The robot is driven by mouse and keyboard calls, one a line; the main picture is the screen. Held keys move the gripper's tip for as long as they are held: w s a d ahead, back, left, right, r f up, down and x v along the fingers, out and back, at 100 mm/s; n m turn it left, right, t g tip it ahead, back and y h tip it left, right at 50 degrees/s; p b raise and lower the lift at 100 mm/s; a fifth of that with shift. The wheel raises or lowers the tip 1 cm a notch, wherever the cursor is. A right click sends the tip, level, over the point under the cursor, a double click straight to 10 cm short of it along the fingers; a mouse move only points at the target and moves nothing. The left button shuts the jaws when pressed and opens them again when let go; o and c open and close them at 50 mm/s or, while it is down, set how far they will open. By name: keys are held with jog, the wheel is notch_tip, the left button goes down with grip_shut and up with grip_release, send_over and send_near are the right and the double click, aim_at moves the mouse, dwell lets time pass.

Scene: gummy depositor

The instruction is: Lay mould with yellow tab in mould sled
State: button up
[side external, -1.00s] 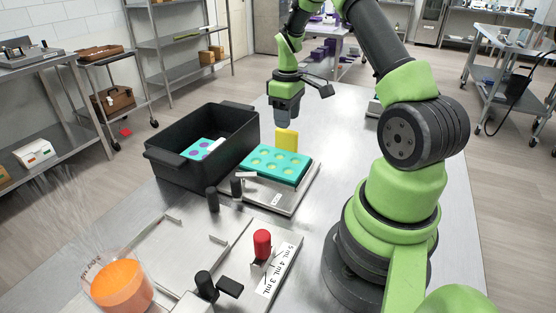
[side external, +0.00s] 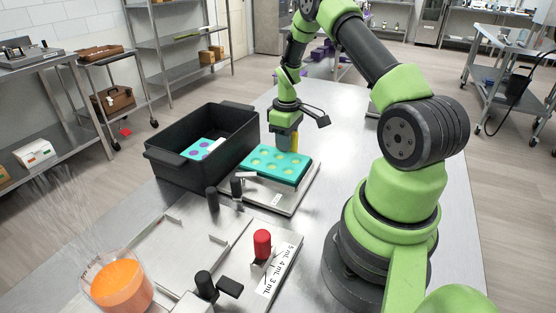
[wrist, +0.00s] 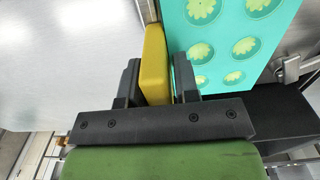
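The teal mould (side external: 274,164) with yellow-rimmed round cavities lies flat on a metal plate (side external: 292,205) right of the black bin. Its yellow tab (wrist: 155,66) stands upright at the mould's far edge. My gripper (wrist: 156,80) is lowered over the tab, with one finger on each side of it. In the wrist view a narrow gap shows between the tab and the right finger; the left finger is close to or touching the tab. In the side view my gripper (side external: 285,140) hides most of the tab. The flat metal sled tray (side external: 180,250) in front is empty.
Black posts (side external: 212,199), a red knob (side external: 262,244) and a black knob (side external: 205,285) rise around the tray. An orange-filled beaker (side external: 122,287) stands front left.

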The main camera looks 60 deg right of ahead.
grip_shut()
jog(key=shift+r, duration=0.15)
jog(key=shift+r, duration=3.6)
